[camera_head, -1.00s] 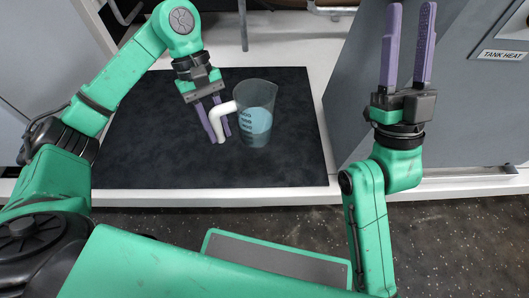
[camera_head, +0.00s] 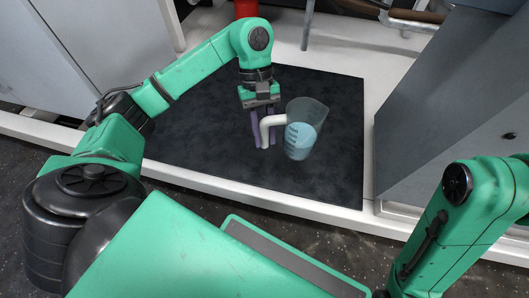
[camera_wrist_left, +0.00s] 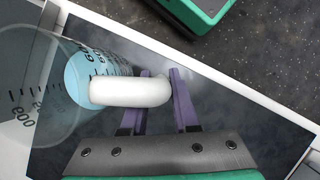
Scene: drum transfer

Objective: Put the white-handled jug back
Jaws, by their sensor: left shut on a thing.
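The clear jug (camera_head: 306,128) with its bent white handle (camera_head: 267,128) holds pale blue liquid and bears dark scale marks. It is over the dark mat (camera_head: 330,90), and I cannot tell whether its base touches it. My left gripper (camera_head: 262,143) reaches down from above and is shut on the white handle, on the jug's left side. In the left wrist view the handle (camera_wrist_left: 130,92) lies at the purple fingers (camera_wrist_left: 163,95), with the jug (camera_wrist_left: 40,100) to their left. My right gripper is outside the views; only its green arm shows at the right.
A white ledge (camera_head: 270,205) edges the mat in front. A grey cabinet (camera_head: 450,110) stands to the right of the mat. A red object (camera_head: 246,8) and a wooden-handled item (camera_head: 418,16) are at the back. The mat's left part is bare.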

